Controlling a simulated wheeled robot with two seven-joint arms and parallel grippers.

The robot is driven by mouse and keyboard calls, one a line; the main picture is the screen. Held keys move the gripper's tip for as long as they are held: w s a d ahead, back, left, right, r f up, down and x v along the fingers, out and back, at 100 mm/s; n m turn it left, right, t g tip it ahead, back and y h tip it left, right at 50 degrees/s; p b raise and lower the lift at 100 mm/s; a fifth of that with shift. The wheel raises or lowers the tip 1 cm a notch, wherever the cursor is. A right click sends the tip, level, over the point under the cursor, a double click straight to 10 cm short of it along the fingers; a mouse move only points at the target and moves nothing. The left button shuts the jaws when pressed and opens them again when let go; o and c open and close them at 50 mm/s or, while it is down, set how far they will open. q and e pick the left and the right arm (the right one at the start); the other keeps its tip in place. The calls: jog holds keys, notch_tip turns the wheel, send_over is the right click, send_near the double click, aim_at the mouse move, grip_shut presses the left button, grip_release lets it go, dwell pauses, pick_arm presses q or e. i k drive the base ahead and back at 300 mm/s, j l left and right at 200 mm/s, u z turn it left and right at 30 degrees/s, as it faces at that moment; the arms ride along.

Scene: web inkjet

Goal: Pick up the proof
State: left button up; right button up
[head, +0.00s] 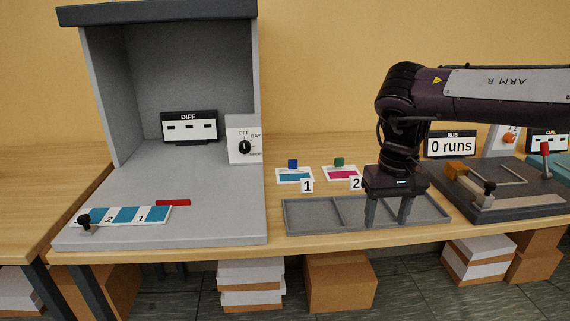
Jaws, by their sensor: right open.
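Two small white cards that look like proofs lie on the wooden table behind a grey tray. The left card (294,177) has a blue patch, a blue block on it and a label 1. The right card (341,174) has a magenta patch, a green block on it and a label 2. My right gripper (388,218) points down with its fingers apart and nothing between them. It appears over the right part of the tray (321,227), to the right of and nearer than card 2. Whether its tips touch the tray is unclear. My left gripper is out of view.
A grey viewing booth (205,217) stands left, with a dial (244,147) and a DIFF display (189,127). A blue-patched strip (126,215) with a black knob and a red bar (173,203) lie inside. A rub device (497,201) stands right.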

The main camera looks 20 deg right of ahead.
aim_at(293, 173)
jog(key=i, duration=1.45)
